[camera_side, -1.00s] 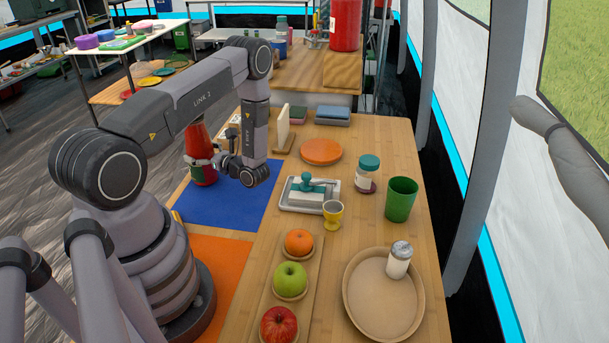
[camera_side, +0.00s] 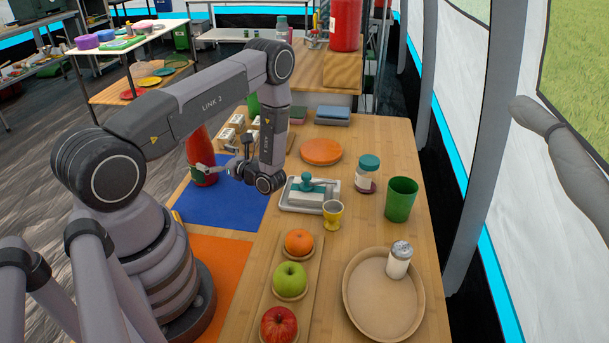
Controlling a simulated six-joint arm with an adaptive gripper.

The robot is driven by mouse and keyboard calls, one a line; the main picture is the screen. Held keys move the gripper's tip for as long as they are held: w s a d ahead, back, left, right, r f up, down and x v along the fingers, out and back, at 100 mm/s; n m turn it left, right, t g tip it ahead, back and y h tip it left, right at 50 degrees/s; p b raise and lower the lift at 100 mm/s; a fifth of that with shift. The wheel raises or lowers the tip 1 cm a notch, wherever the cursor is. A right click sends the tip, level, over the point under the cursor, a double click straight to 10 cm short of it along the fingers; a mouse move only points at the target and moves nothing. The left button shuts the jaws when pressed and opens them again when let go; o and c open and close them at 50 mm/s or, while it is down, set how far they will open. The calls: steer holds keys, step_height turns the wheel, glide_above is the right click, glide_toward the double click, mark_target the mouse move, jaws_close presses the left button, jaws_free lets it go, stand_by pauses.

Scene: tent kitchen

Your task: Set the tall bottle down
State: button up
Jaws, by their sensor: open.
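The tall red bottle (camera_side: 198,146) stands upright at the left back corner of the blue mat (camera_side: 225,205). The arm hides part of its neck. My gripper (camera_side: 216,152) is open, just to the right of the bottle, with its fingers pointing left towards it. One fingertip overlaps the bottle's lower half in this view; I cannot tell whether it touches. Nothing is held between the fingers.
Small white boxes (camera_side: 236,119) stand behind my gripper. To the right are a butter dish (camera_side: 330,207), a yellow egg cup (camera_side: 333,215), a jar (camera_side: 367,175) and a green cup (camera_side: 401,199). The blue mat's front is clear.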

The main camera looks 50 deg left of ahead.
steer(key=v, duration=0.7)
steer(key=d+r+n+h, duration=0.3)
steer(key=r+n+h, duration=0.1)
steer(key=r, duration=0.5)
steer(key=d+r+n+h, duration=0.3)
steer(key=d+r+n, duration=0.15)
steer(key=r, duration=0.45)
steer(key=s+d+r+n+t+h, duration=0.5)
steer(key=s+d+r+t+h, duration=0.4)
steer(key=s+d+r+t, duration=0.3)
steer(key=d+r, duration=0.3)
steer(key=shift+d+r+h, duration=0.2)
steer(key=shift+h, duration=0.1)
